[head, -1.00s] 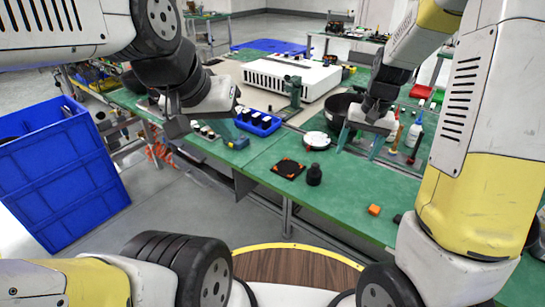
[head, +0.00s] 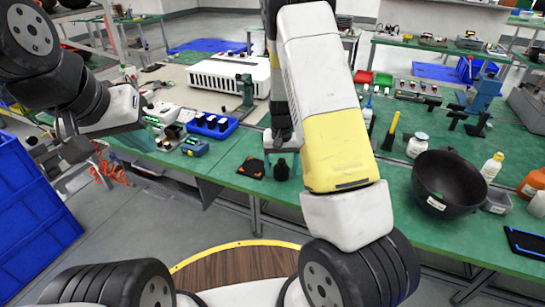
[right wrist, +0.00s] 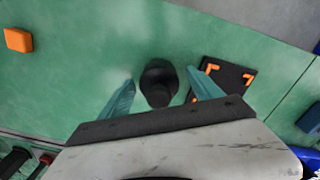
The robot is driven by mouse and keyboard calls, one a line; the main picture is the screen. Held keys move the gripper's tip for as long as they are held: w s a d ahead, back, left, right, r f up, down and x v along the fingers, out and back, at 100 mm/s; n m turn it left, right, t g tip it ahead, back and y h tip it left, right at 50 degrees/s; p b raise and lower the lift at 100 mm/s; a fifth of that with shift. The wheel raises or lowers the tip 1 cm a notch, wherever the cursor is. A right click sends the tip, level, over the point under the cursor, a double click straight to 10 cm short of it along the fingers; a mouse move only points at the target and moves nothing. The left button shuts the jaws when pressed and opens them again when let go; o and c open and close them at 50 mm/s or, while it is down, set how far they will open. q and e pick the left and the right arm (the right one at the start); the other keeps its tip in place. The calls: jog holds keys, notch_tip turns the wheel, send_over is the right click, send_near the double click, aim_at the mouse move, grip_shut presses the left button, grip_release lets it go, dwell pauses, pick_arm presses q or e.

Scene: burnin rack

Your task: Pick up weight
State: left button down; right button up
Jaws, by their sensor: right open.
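The weight is a small black knobbed cylinder (head: 281,171) standing upright on the green table near its front edge. In the right wrist view the weight (right wrist: 158,88) shows from above, between the two teal fingers of my right gripper (right wrist: 160,77). That gripper is open, with a gap on each side of the weight.
A black pad with orange corner marks (right wrist: 224,80) lies right beside the weight. An orange block (right wrist: 18,40) lies farther off. A black bowl (head: 450,184), a blue tray (head: 212,125) and a white machine (head: 228,77) stand on the table.

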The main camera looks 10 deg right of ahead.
jog(key=shift+f, duration=0.25)
grip_shut()
jog(key=shift+r, duration=0.1)
dwell(0.3)
